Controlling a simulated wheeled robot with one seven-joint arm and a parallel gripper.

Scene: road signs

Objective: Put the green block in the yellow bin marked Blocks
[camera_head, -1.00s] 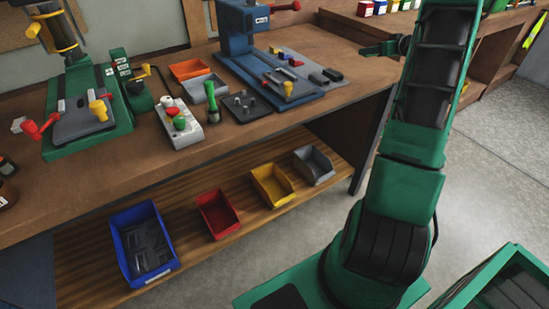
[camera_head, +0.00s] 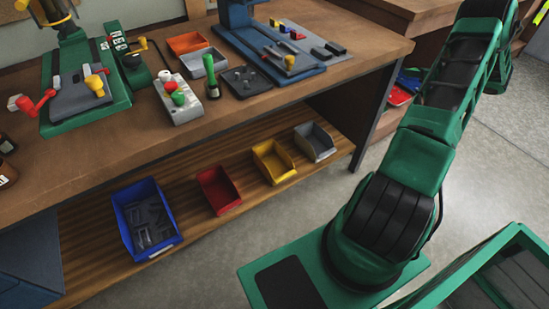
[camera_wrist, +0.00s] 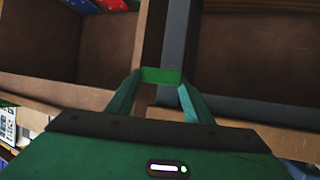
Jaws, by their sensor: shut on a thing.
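My gripper (camera_wrist: 160,82) shows in the wrist view, its two green fingers closed on a small green block (camera_wrist: 161,76) at their tips. The block is held in the air in front of brown and grey furniture panels. In the head view my arm reaches up to the right and neither the gripper nor the block can be made out. A yellow bin (camera_head: 284,176) sits on the lower shelf of the workbench, between a red bin (camera_head: 219,192) and a grey bin (camera_head: 315,142). I cannot read any marking on it.
A blue bin (camera_head: 146,218) with dark parts stands at the shelf's left. The workbench top (camera_head: 330,85) above overhangs the shelf and carries tools and machines. Red and blue items (camera_head: 402,90) lie low beyond the bench. The floor (camera_head: 245,255) in front is clear.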

